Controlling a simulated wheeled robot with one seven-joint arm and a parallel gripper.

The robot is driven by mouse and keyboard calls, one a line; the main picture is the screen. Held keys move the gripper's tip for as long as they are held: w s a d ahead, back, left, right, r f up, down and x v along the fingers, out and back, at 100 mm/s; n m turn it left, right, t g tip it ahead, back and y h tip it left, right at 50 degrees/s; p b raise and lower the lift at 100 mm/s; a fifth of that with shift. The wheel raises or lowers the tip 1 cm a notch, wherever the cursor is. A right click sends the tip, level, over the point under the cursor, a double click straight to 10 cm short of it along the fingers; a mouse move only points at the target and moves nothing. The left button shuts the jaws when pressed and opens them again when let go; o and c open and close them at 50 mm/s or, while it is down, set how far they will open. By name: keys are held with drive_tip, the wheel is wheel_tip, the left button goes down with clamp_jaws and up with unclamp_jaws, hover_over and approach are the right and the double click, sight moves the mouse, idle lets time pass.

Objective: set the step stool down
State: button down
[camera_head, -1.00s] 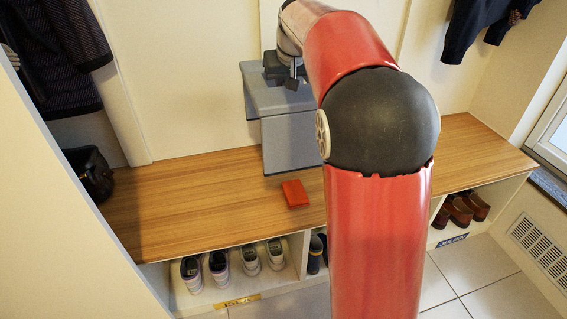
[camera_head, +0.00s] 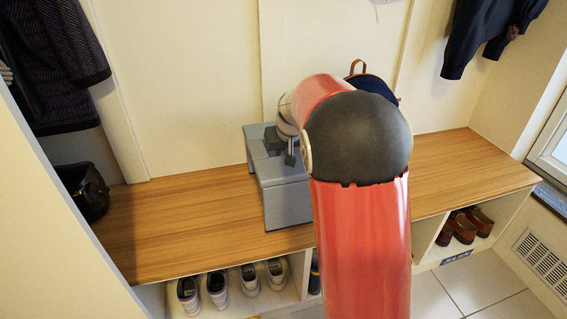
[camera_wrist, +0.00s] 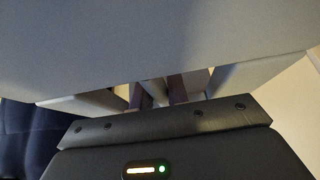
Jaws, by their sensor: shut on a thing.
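The grey step stool (camera_head: 288,204) is upright over the wooden bench (camera_head: 190,218), left of my arm. Its lower edge appears at or very near the bench top; contact cannot be told for sure. My gripper (camera_head: 281,145) is shut on the stool's upper part, and my arm hides the stool's right side. In the wrist view the stool's pale grey surface (camera_wrist: 150,45) fills the upper part, close to the gripper's dark body. The fingertips are hard to make out there.
A dark bag (camera_head: 84,190) sits at the bench's left end. A navy backpack (camera_head: 374,85) is partly hidden behind my arm. Shoes (camera_head: 232,285) and brown shoes (camera_head: 463,226) stand in cubbies below. Bare bench lies left of the stool and at far right (camera_head: 465,170).

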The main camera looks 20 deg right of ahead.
drive_tip(key=shift+f, duration=2.05)
drive_tip(key=shift+f+b, duration=0.2)
drive_tip(key=shift+b, duration=0.1)
drive_tip(key=c, duration=1.4)
unclamp_jaws()
drive_tip(key=shift+o, duration=0.2)
